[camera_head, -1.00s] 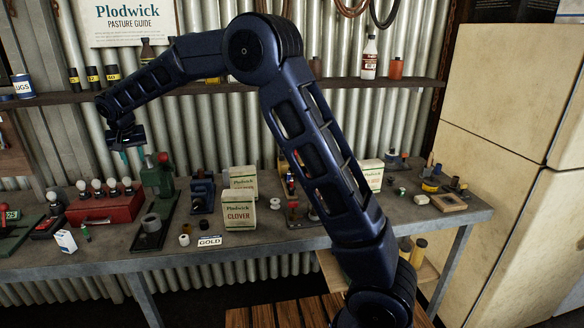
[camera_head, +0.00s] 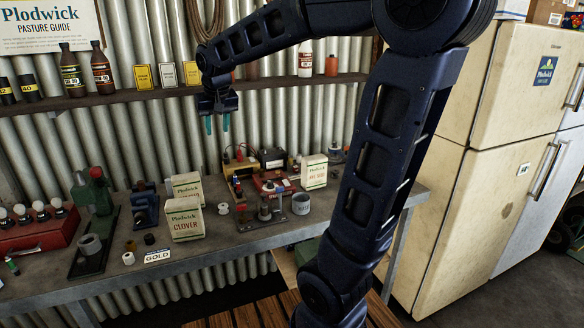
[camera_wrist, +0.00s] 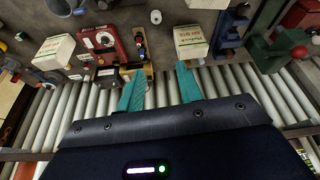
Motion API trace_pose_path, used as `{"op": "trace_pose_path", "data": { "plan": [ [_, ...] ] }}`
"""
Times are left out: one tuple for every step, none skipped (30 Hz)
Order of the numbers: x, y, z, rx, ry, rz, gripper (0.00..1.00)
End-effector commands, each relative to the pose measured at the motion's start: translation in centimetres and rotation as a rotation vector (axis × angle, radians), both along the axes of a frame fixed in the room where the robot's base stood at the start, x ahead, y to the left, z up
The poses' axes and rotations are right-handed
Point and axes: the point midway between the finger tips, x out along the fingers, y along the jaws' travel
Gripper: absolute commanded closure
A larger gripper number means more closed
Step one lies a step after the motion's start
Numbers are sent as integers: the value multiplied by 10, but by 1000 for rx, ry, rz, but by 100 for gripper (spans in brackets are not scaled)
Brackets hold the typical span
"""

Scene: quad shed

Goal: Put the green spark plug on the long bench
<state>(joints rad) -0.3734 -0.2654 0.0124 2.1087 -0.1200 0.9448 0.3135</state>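A small green piece with a dark top, which looks like the green spark plug (camera_head: 12,265), is on the long bench (camera_head: 215,262) at the far left of the head view. It is small, so its details are hard to tell. I cannot pick it out in the wrist view. My gripper (camera_head: 217,124) is raised in front of the corrugated wall, above the back of the bench and well right of the green piece. In the wrist view, its two teal fingers (camera_wrist: 159,86) are spread apart with nothing between them.
Clover boxes (camera_head: 185,219), a red bulb stand (camera_head: 45,231), a green press (camera_head: 92,190), a GOLD label (camera_head: 158,256) and a grey cup (camera_head: 301,204) crowd the bench. A shelf (camera_head: 110,97) with bottles runs behind. A cream fridge (camera_head: 470,170) stands right.

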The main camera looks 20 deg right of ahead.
Motion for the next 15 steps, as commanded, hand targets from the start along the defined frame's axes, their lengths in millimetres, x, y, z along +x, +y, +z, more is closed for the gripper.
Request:
{"op": "trace_pose_path", "data": {
  "plan": [
    [-15,-20,-1,2,-4,-15,64],
    [-23,-30,-2,4,-5,-21,64],
    [-34,-42,-4,3,-6,-28,64],
    [-42,-52,-6,3,-7,-34,64],
    [-51,-60,-8,3,-8,-39,64],
    [-62,-71,-11,4,-9,-47,64],
    [-71,-79,-14,5,-10,-52,64],
    [-80,-87,-17,5,-11,-57,64],
    [-92,-97,-21,5,-13,-64,64],
    [-101,-103,-24,5,-14,-70,64],
    [-110,-110,-28,6,-16,-74,64],
    [-122,-118,-33,8,-18,-83,64],
    [-131,-123,-37,7,-18,-87,64],
    [-139,-129,-41,8,-20,-93,64],
    [-150,-134,-46,7,-22,-98,64]
  ]
}}
